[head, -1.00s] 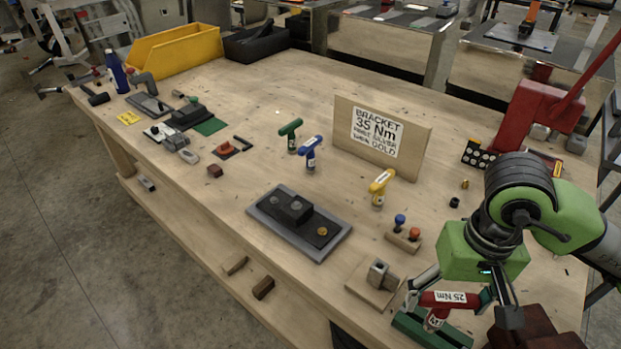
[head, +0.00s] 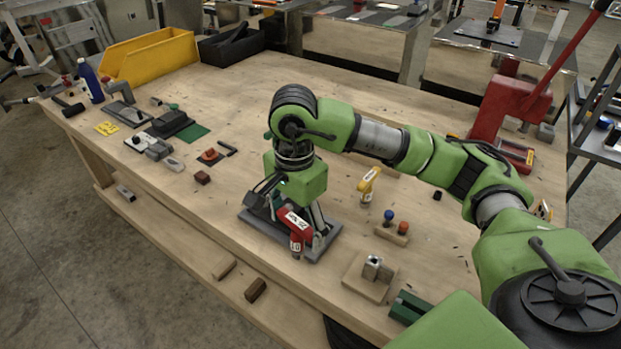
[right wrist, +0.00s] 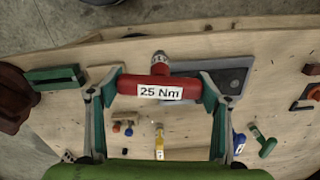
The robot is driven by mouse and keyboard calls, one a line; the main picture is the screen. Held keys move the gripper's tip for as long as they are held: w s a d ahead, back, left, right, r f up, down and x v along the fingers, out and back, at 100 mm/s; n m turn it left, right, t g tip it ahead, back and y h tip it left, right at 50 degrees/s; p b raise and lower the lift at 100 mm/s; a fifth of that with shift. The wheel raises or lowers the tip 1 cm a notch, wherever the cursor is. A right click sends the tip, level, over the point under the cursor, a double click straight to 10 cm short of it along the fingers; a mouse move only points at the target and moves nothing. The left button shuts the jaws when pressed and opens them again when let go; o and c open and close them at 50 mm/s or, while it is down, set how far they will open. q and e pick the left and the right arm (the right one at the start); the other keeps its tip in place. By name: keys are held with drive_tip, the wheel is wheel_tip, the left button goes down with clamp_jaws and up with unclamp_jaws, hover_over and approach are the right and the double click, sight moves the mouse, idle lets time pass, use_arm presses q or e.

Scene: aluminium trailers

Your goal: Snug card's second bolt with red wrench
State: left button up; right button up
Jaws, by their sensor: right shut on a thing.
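My right gripper (head: 306,222) is shut on the red wrench (head: 292,224), labelled 25 Nm; it also shows in the right wrist view (right wrist: 160,88). It holds the wrench by its handle over the near side of the grey plate (head: 328,247), with the socket end pointing down. In the right wrist view the socket end (right wrist: 159,58) appears beside the plate's left edge (right wrist: 180,67); I cannot tell whether it touches. The bracket and its bolts are largely hidden by my gripper. The sign card is mostly hidden behind my arm. My left gripper is out of view.
Right of the plate are a small rack with blue and red knobs (head: 391,228), a wooden block (head: 365,285) and a green cradle (head: 408,307).

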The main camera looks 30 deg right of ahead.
drive_tip(key=w+d+m+p, duration=0.1)
drive_tip(key=w+d+m, duration=0.2)
drive_tip(key=m, duration=0.7)
drive_tip(key=w+d+r+m+p, duration=0.1)
drive_tip(key=w+d+m, duration=0.3)
drive_tip(key=m, duration=0.6)
drive_tip(key=shift+d+r, duration=0.15)
drive_tip(key=shift+d, duration=0.95)
